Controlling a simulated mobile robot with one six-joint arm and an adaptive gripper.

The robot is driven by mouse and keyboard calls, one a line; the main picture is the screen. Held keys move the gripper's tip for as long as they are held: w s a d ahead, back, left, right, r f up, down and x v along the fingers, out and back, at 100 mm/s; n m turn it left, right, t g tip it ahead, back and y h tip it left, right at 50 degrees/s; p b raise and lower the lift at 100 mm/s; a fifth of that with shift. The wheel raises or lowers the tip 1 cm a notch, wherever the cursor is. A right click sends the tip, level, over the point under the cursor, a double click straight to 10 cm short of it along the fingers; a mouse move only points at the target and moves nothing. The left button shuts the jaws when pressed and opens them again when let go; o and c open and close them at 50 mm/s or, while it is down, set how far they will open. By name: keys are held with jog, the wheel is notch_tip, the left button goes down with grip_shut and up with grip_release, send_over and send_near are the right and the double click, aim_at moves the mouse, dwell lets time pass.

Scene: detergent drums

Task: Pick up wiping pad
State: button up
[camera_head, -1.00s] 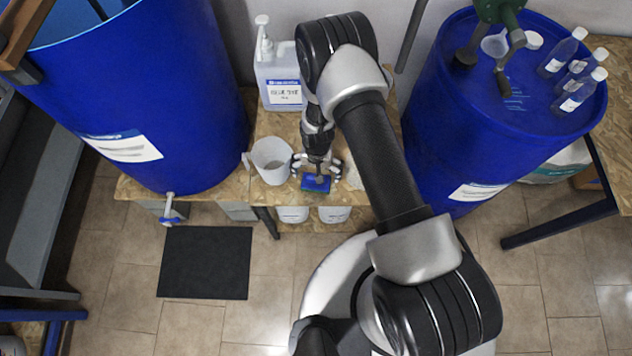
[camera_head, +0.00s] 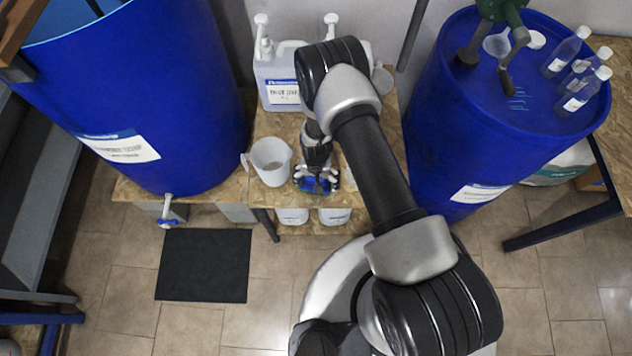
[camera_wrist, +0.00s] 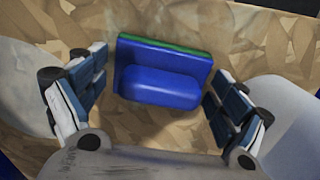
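The wiping pad (camera_wrist: 165,62) is blue with a raised blue grip block and a green edge along its far side. It lies on the chipboard bench top (camera_wrist: 265,65). In the head view the pad (camera_head: 314,185) shows partly beneath my gripper (camera_head: 317,182). In the wrist view my gripper (camera_wrist: 160,103) is open, with one finger on each side of the pad. Gaps of bench show between the pad and both fingers, so neither appears to touch it.
A white measuring jug (camera_head: 271,162) stands close to the left of my gripper. White pump canisters (camera_head: 281,80) stand behind. Large blue drums flank the bench on the left (camera_head: 150,90) and right (camera_head: 480,120). The bench's front edge is just in front of the pad.

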jog(key=c, duration=0.7)
